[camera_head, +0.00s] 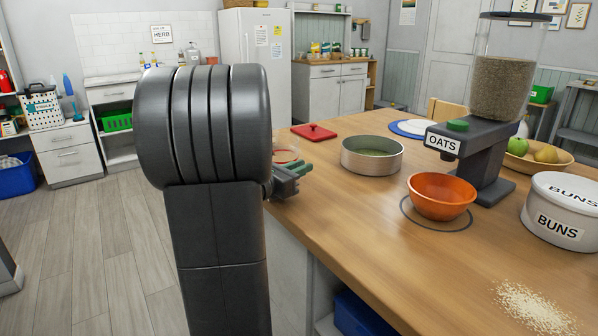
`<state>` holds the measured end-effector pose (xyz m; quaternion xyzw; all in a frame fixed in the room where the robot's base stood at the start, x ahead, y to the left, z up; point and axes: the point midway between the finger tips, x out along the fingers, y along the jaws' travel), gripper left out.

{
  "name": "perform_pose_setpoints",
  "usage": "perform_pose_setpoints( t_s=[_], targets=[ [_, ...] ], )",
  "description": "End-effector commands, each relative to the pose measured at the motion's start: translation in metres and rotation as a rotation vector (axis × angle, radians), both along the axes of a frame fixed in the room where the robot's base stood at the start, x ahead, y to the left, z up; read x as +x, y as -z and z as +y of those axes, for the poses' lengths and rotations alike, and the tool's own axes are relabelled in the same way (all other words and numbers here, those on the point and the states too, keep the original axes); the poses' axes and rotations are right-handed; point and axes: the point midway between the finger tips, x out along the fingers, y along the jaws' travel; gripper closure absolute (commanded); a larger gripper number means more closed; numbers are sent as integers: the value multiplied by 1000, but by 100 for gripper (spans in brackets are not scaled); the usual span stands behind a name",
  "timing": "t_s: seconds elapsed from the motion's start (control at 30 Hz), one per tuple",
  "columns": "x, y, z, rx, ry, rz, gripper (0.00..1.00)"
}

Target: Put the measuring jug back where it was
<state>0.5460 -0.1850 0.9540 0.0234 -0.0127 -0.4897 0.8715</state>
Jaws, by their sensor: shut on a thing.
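My gripper (291,175) shows just right of my dark arm, low over the near left edge of the wooden table. Only its tip part, with greenish fingers, is in sight. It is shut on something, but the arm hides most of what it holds. A clear thing with a red curved line (286,156) shows right behind the gripper. It may be the measuring jug, but I cannot tell for certain. No other measuring jug is plainly in view.
On the table (340,225) stand a round metal tin (371,142), an orange bowl (441,196) below an oats dispenser (480,150), and a buns tub (562,212). A red lid (314,132) lies behind. Spilled oats (535,308) lie front right. The table's front middle is clear.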

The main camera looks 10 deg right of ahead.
Motion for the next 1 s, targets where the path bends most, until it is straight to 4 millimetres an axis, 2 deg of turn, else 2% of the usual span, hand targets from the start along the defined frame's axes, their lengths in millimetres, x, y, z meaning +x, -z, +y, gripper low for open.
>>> perform_pose_setpoints(
  t_s=[0.33,0.37,0.47,0.83,1.0],
  targets=[
    [0,4,0,0,0,-1,100],
    [0,3,0,1,0,-1,80],
    [0,2,0,0,0,0,63],
    [0,-2,0,0,0,0,63],
    [-10,-1,20,1,-5,0,63]
  ],
)
